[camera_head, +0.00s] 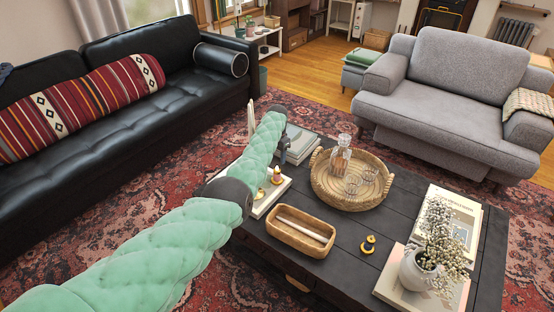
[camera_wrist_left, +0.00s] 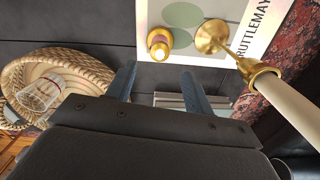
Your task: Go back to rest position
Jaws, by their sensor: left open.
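My left arm, in green padding, reaches from the lower left of the head view over the coffee table (camera_head: 340,250). My left gripper (camera_head: 284,140) is at its far end, mostly hidden by the arm. In the left wrist view the two blue-grey fingers of this gripper (camera_wrist_left: 158,72) stand apart with nothing between them. Beyond the fingertips, a small brass and pink piece (camera_wrist_left: 159,44) stands on a white book (camera_wrist_left: 205,14). A brass candle holder (camera_wrist_left: 258,74) with a pale candle (camera_wrist_left: 292,108) is to the right of the fingers. My right gripper is in neither view.
A round wicker tray (camera_head: 335,198) holds a decanter (camera_head: 341,158) and glasses. A wooden tray (camera_head: 285,238), a dark and gold ornament (camera_head: 368,245) and a flower vase (camera_head: 418,270) stand nearer. A black sofa (camera_head: 95,150) is left, a grey armchair (camera_head: 450,70) back right.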

